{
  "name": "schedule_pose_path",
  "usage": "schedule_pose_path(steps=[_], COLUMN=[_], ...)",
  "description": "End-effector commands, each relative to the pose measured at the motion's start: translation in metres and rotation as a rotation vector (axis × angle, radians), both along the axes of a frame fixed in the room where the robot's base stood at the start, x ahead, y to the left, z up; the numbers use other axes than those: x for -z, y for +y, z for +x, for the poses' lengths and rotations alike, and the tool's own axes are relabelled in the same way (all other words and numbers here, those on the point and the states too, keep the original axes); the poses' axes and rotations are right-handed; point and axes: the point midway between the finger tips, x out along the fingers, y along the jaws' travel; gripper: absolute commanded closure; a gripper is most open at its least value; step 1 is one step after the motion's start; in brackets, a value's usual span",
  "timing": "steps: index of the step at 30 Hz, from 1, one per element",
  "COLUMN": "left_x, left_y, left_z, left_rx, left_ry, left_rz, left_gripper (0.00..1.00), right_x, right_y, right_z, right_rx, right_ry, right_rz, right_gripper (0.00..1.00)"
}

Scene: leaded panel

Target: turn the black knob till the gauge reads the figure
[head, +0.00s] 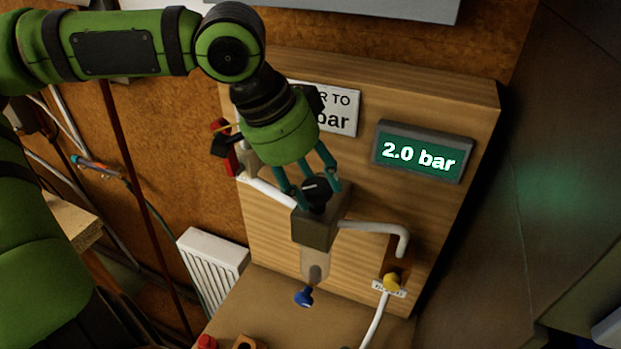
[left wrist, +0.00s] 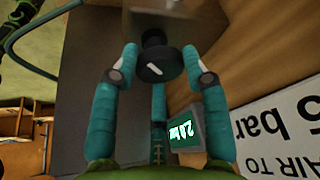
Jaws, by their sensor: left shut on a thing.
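The black knob (head: 316,200), with a white mark on its face, sits on top of the grey regulator block (head: 314,231) on the wooden panel. My left gripper (head: 311,187) comes from above and is shut on the knob, its teal fingers around it. The left wrist view shows the knob (left wrist: 157,58) between the fingers, its white mark slanting. The gauge (head: 419,156) reads 2.0 bar in white on green. The sign (head: 341,107) is partly hidden by my gripper; in the left wrist view (left wrist: 275,125) "AIR TO" and "5 bar" show, with the figure's start cut off.
A clear bowl (head: 315,264) with a blue drain knob (head: 303,297) hangs under the block. A white pipe (head: 375,227) runs right, near a yellow fitting (head: 392,281). A red-handled valve (head: 228,155) is left of my gripper. A white radiator (head: 212,264) stands lower left.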

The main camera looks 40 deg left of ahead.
Motion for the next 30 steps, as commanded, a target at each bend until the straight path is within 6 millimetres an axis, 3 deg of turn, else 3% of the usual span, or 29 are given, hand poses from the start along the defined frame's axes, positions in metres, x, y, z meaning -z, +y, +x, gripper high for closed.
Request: schedule_pose_path(steps=[18,30], left_x=[-0.0012,-0.0006], left_y=[0.0009,0.0009], left_z=[0.0036,0.0036], left_rx=[0.551,0.746], left_ry=[-0.006,-0.005], left_rz=[-0.002,0.000], left_gripper=[0.87,0.87], right_x=[-0.0001,0.0000], right_y=[0.0001,0.0002], right_z=[0.0002,0.0005], right_rx=[0.000,0.001], right_ry=[-0.001,-0.001], right_rz=[0.000,0.000], right_gripper=[0.60,0.60])
